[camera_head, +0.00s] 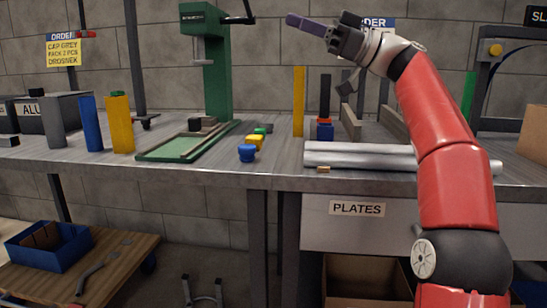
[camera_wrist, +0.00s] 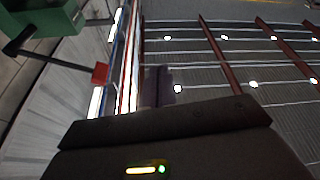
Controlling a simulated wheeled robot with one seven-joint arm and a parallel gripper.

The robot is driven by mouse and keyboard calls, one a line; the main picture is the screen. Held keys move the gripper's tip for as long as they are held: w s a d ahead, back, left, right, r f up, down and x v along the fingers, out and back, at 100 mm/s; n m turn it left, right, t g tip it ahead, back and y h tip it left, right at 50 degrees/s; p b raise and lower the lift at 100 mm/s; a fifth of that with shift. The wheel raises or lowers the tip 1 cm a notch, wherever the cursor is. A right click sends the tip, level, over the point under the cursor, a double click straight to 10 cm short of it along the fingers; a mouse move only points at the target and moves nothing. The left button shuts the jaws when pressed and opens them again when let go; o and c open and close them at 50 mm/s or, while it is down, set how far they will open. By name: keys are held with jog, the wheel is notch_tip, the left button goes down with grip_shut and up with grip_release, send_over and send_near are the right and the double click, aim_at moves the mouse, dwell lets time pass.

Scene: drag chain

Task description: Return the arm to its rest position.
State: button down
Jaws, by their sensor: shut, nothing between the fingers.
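My red arm (camera_head: 440,130) rises from the lower right of the head view and bends left at the top. My gripper (camera_head: 294,19) is held high above the workbench, pointing left, to the right of the green press. Its purple fingers are together with nothing between them. In the wrist view the shut fingers (camera_wrist: 158,86) show beyond the dark gripper body, against the ceiling. No object is in contact with the gripper.
A workbench (camera_head: 285,177) carries a green press (camera_head: 217,80), whose red-knobbed lever (camera_wrist: 99,73) shows in the wrist view, coloured blocks and silver bars (camera_head: 350,158) below the arm. A blue bin (camera_head: 45,262) sits on a low wooden table. The air around the gripper looks clear.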

jog(key=s+a+f+m+t+h+p, duration=0.2)
jog(key=a+f+m+t+h, duration=0.1)
jog(key=a+f+m+h, duration=0.25)
jog(key=s+a+f+m+t+h+p, duration=0.2)
jog(key=f+m+h, duration=0.35)
jog(key=f, duration=0.25)
jog(key=s+d+f+m+h+p, duration=0.2)
jog(key=s+d+f+m+h, duration=0.2)
jog(key=s+d+f, duration=0.5)
jog(key=s+d+f+m+h+p, duration=0.3)
jog(key=s+d+f+m+h, duration=0.2)
jog(key=s+f, duration=0.8)
jog(key=d+f+h, duration=0.1)
jog(key=d+f, duration=0.2)
jog(key=f, duration=0.1)
jog(key=shift+s+d+f+g+h, duration=0.3)
jog(key=shift+d+f+h, duration=0.05)
jog(key=shift+d+h, duration=0.05)
